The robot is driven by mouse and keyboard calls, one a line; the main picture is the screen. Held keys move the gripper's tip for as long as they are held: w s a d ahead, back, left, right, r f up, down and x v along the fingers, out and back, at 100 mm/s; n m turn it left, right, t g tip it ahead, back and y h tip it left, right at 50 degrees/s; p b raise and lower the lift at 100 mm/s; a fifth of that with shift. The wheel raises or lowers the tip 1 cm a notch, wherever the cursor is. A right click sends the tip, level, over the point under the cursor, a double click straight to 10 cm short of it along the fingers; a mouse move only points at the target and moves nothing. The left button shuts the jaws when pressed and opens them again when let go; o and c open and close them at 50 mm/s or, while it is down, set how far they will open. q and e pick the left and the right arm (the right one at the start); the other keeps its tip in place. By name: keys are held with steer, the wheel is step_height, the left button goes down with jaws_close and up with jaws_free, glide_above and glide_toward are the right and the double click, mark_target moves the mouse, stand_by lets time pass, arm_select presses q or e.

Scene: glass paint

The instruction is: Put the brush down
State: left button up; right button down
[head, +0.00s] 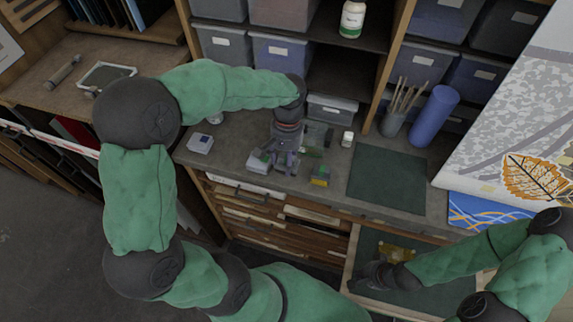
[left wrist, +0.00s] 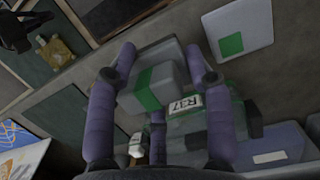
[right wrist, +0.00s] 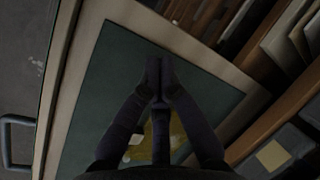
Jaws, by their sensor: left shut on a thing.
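My left gripper (head: 281,160) is over the worktop, with its fingers around a grey block with a green band (left wrist: 158,84) in the left wrist view. A green item with a "R17" label (left wrist: 186,103) is just beyond it. My right gripper (head: 368,279) is low over the open drawer. Its fingertips (right wrist: 158,75) are together, and nothing shows between them. A yellow translucent piece (head: 397,253) lies in the drawer and is partly hidden behind the right fingers. Several brushes (head: 406,95) stand in a grey cup (head: 393,122) at the back; I see no brush in either gripper.
A dark green mat (head: 388,181) lies clear on the worktop. A blue roll (head: 434,115) stands at the back right. The open drawer (head: 349,262) juts out below.

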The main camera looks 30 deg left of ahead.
arm_select(q)
steer(key=shift+w+a+f, duration=0.15)
steer(key=shift+w+f, duration=0.35)
steer(key=shift+f, duration=0.15)
arm_select(e)
steer(key=shift+f, duration=0.1)
arm_select(q)
steer(key=shift+w+f+b, duration=0.2)
steer(key=shift+f+b, duration=0.1)
steer(key=shift+f, duration=1.4)
arm_select(e)
steer(key=shift+f, duration=0.25)
arm_select(q)
steer(key=shift+f, duration=0.2)
arm_select(e)
steer(key=shift+f, duration=0.1)
arm_select(q)
steer(key=o, duration=1.2)
steer(key=shift+r, duration=0.15)
step_height(320, 180, up, 12)
steer(key=w+p, duration=0.1)
steer(key=w, duration=0.1)
steer(key=shift+a+p, duration=0.35)
arm_select(e)
steer(key=shift+r, duration=0.95)
